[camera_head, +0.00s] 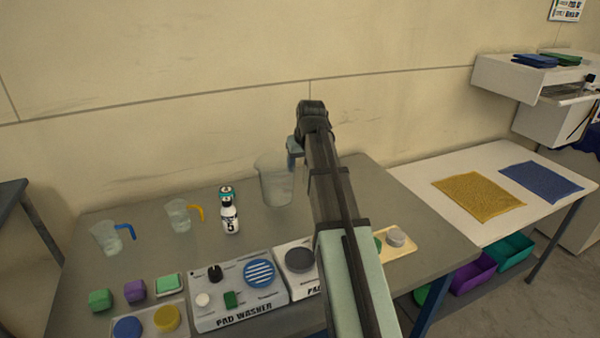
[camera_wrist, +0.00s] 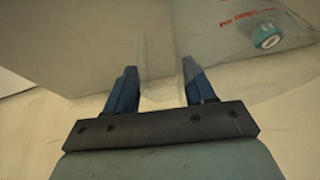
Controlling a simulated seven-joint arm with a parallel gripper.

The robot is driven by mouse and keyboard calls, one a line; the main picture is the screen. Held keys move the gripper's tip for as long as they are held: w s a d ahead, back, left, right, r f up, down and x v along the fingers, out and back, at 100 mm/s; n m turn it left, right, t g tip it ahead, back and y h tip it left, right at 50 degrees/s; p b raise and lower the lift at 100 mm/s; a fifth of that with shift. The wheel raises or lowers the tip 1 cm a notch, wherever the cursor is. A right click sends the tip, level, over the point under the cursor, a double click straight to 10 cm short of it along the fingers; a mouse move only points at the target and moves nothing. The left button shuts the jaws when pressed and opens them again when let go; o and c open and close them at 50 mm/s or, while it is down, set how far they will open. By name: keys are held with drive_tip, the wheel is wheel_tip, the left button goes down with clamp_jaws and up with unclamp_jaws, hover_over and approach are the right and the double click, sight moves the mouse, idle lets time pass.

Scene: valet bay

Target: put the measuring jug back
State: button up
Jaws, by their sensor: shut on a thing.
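A large clear measuring jug (camera_head: 274,182) is at the back of the grey table. My gripper (camera_head: 294,152) is at its right side, near the rim, partly hidden by my arm. In the wrist view, the two blue fingers of my gripper (camera_wrist: 159,68) are shut on a clear part of the jug between them. The jug's clear wall with red print (camera_wrist: 238,17) also shows there. I cannot tell whether the jug's base touches the table.
Two smaller clear jugs, one blue-handled (camera_head: 108,238) and one orange-handled (camera_head: 179,214), stand left on the grey table (camera_head: 75,262). A white bottle (camera_head: 230,214) stands close left of the large jug. The pad washer (camera_head: 240,298) is in front.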

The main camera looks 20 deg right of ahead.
drive_tip(key=shift+f, duration=1.65)
drive_tip(key=o, duration=1.5)
drive_tip(key=shift+c, duration=0.2)
drive_tip(key=v, duration=1.2)
